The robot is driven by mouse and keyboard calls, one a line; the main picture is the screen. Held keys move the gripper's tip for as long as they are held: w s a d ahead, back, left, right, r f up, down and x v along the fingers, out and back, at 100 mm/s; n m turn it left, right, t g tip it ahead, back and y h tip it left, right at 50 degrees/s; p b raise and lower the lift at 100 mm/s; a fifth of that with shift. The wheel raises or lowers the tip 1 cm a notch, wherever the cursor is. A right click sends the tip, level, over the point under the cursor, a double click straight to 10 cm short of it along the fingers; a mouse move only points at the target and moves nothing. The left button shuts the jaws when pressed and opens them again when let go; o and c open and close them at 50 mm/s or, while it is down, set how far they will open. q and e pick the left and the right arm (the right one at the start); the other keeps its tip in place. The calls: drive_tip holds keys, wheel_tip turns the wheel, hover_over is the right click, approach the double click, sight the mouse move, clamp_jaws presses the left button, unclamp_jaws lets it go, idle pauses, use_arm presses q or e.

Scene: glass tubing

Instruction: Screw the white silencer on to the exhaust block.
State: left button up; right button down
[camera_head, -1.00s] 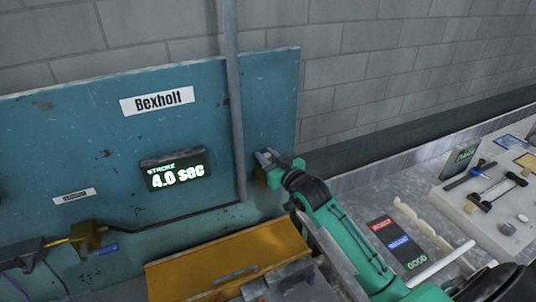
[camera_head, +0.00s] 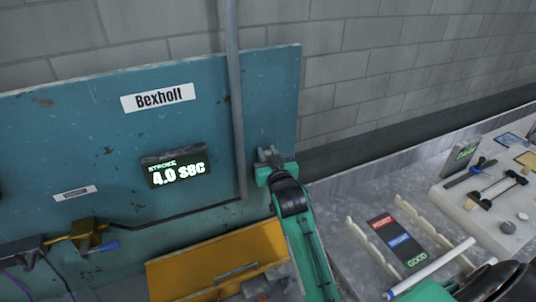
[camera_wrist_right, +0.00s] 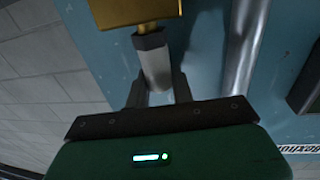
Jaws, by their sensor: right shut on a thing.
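In the right wrist view the gold exhaust block (camera_wrist_right: 136,10) is at the top. The white silencer (camera_wrist_right: 156,70) has a dark hex collar that meets the block's near face; whether the thread is engaged cannot be told. My right gripper (camera_wrist_right: 157,92) is shut on the silencer, one dark finger on each side, roughly in line with the block. In the head view my right gripper (camera_head: 268,158) is at the right edge of the teal panel and hides the block and silencer. My left gripper is not in view.
The teal panel (camera_head: 130,140) carries a grey vertical pipe (camera_head: 236,110) and a display (camera_head: 173,168) reading a stroke of about 4.0 sec. An orange tray (camera_head: 215,258) is below. The bench at right holds cream racks (camera_head: 425,222), a label card (camera_head: 398,240) and tools.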

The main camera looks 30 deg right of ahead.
drive_tip(key=shift+f, duration=0.55)
drive_tip(key=c, duration=1.4)
unclamp_jaws()
drive_tip(key=shift+o, duration=1.1)
drive_tip(key=shift+w+r, duration=0.1)
drive_tip(key=shift+r, duration=0.1)
drive_tip(key=shift+r+y, duration=0.15)
drive_tip(key=shift+y, duration=0.15)
